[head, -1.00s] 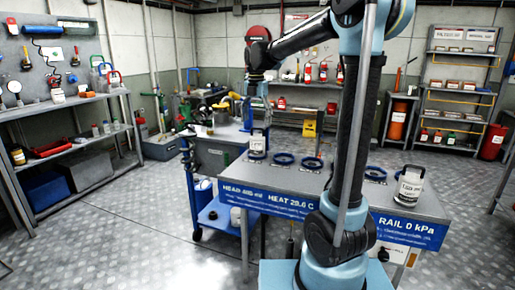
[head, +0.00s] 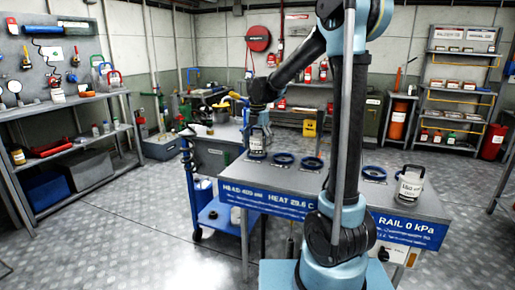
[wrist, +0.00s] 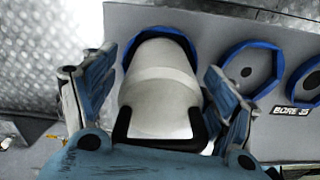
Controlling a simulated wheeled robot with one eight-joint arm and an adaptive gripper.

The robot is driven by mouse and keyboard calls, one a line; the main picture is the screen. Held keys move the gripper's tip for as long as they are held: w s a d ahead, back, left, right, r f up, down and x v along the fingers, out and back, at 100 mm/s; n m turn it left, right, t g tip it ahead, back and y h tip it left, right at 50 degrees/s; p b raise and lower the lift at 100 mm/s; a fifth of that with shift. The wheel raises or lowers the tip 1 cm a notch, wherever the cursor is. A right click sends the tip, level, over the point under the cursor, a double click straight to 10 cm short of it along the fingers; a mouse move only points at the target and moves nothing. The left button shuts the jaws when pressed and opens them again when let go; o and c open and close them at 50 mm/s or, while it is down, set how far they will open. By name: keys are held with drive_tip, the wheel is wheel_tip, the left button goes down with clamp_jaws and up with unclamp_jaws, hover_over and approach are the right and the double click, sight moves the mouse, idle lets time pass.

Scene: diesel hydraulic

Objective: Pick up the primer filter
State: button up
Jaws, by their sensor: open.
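A white canister with a dark handle frame, likely the primer filter, stands at the left end of the blue-fronted bench in the head view (head: 257,142). In the wrist view the canister (wrist: 160,88) stands at a blue ring. My gripper (wrist: 152,92) is open, with one finger on each side of it. Gaps show beside the canister, so I see no grip on it. In the head view my gripper (head: 260,116) is just above the canister, and its fingers are too small to make out. A second white labelled canister (head: 410,188) stands at the bench's right end.
Several empty blue rings (head: 283,159) lie along the bench top (head: 300,183). My arm crosses in front of the bench. A blue cart (head: 217,216) stands to the left of the bench. The floor at the left (head: 120,225) is clear.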

drive_tip(key=shift+f, duration=0.35)
drive_tip(key=c, duration=1.3)
drive_tip(key=shift+r, duration=0.1)
